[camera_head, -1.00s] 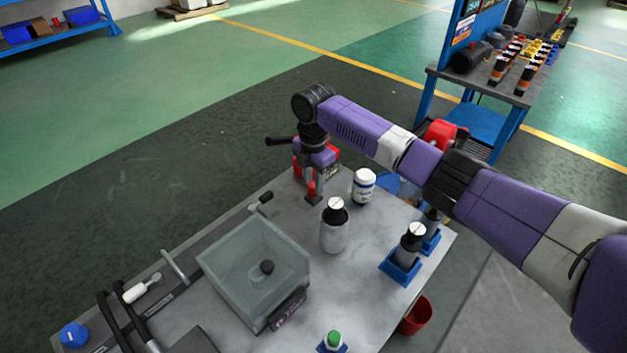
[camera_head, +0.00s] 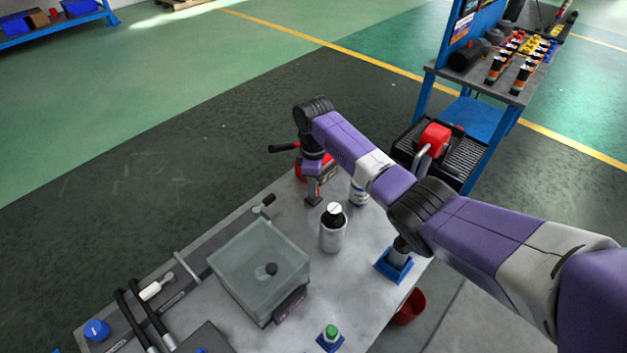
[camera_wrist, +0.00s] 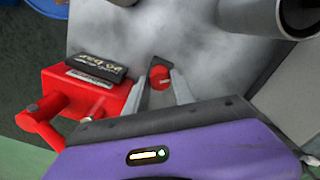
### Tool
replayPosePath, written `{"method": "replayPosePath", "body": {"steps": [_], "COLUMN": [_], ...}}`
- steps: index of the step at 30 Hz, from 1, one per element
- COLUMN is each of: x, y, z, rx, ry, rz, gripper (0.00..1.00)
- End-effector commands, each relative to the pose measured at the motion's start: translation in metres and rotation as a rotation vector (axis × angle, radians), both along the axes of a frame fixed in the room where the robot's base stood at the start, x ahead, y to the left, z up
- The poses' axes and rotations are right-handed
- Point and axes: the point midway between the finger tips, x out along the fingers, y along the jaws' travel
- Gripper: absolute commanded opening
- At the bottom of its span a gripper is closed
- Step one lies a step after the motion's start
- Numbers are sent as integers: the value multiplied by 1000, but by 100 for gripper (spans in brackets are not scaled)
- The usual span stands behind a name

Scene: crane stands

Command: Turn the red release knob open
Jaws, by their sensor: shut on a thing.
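The red release knob (camera_wrist: 160,76) shows in the wrist view, between the two grey fingers of my gripper (camera_wrist: 158,86). A dark piece sits at its far side. My gripper is shut on the knob, with a finger on its left and right. In the head view my gripper (camera_head: 314,198) reaches down to the far end of the grey table, and the knob is mostly hidden there. A red body with a dark labelled block (camera_wrist: 94,70) lies left of the fingers in the wrist view. The knob's turn angle cannot be read.
On the table (camera_head: 365,285), a dark-capped bottle (camera_head: 332,232) and a white bottle (camera_head: 358,193) stand right of my gripper. A blue holder (camera_head: 394,266) stands at the right edge. A blue shelf stand (camera_head: 480,110) is behind.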

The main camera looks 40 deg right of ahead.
Motion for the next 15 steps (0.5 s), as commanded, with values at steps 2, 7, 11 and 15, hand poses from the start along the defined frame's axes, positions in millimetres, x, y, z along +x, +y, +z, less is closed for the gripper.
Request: {"method": "replayPosePath", "body": {"steps": [2, 7, 11, 15], "x": [0, -1, 0, 0], "y": [1, 1, 1, 1], "z": [3, 3, 3, 3], "rx": [2, 2, 0, 1], "ry": [3, 4, 3, 2], "rz": [-72, -233, -356, -489], "gripper": [0, 0, 0, 0]}}
